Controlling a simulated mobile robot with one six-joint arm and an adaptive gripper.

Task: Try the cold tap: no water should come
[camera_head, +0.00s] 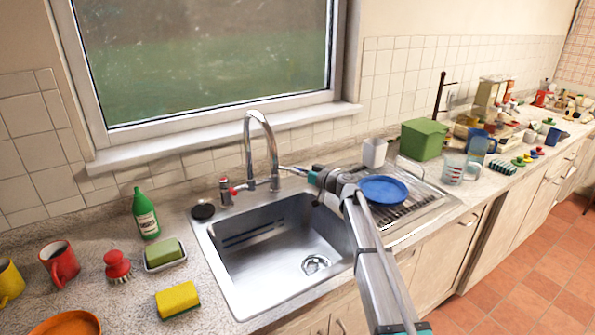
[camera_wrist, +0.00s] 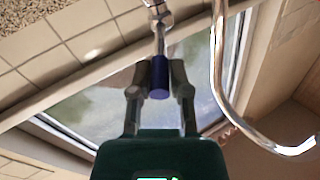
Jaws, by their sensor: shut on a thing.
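The chrome tap (camera_head: 272,150) stands behind the steel sink (camera_head: 205,245), its tall spout curving over the basin. The spout also shows at the right of the wrist view (camera_wrist: 219,75). The hot tap's red lever (camera_head: 235,190) is left of the spout. My gripper (camera_head: 305,171) reaches in from the right at the tap's right side. In the wrist view my gripper (camera_wrist: 159,76) is shut on the cold tap's blue lever (camera_wrist: 160,84), with a finger on each side. The blue lever is hard to make out in the head view. I see no water stream from the spout.
A blue plate (camera_head: 382,189) lies on the drainer beneath my arm. A white container (camera_head: 374,152) and green box (camera_head: 424,139) stand behind. A green bottle (camera_head: 146,214), soap dish (camera_head: 165,254) and yellow sponge (camera_head: 177,299) are left of the sink. The basin looks empty.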

